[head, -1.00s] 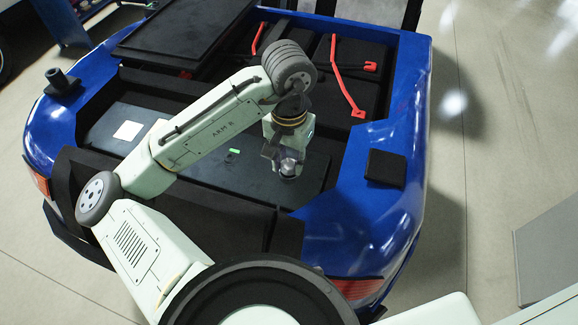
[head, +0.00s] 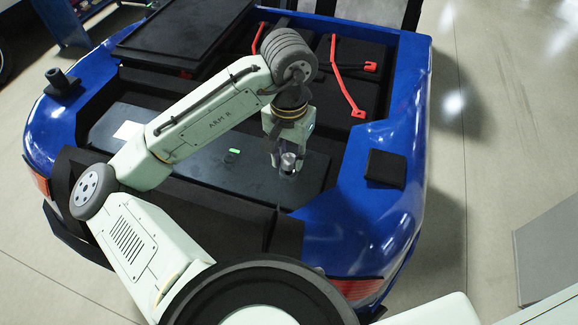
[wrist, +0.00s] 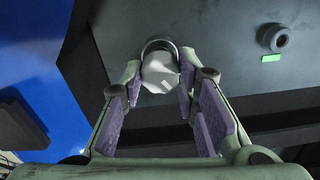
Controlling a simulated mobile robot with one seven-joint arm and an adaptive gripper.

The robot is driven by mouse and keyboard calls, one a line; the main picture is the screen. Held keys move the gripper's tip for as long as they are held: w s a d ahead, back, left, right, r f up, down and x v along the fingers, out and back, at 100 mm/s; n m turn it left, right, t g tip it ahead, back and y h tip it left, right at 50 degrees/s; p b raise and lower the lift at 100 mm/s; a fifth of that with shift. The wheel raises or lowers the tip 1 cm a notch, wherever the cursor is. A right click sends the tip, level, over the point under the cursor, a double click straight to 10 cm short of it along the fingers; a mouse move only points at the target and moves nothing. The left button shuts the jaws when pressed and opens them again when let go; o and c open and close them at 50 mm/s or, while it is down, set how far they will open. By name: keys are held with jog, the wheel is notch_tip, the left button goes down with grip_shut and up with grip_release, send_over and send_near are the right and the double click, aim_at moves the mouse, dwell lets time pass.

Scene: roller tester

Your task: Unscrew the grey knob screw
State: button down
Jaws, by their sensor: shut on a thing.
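The grey knob screw (head: 289,161) stands on the dark panel (head: 215,155) in the rear bay of the blue vehicle. In the wrist view the knob (wrist: 160,72) is a light grey faceted head above a dark round collar. My gripper (head: 286,158) points down over it. In the wrist view my gripper (wrist: 160,82) has its purple-padded fingers on both sides of the knob, shut on it. The screw's thread is hidden.
A green marker (head: 234,151) lies on the panel, with a dark ring (wrist: 277,38) beside it in the wrist view. A white label (head: 127,130) is at left. Red bars (head: 346,80) stand farther back. Blue bodywork (head: 350,205) borders the bay at right.

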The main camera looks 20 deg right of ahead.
aim_at(289, 158)
jog(key=shift+r, duration=0.2)
jog(key=shift+r, duration=3.15)
jog(key=c, duration=1.8)
grip_release()
grip_shut()
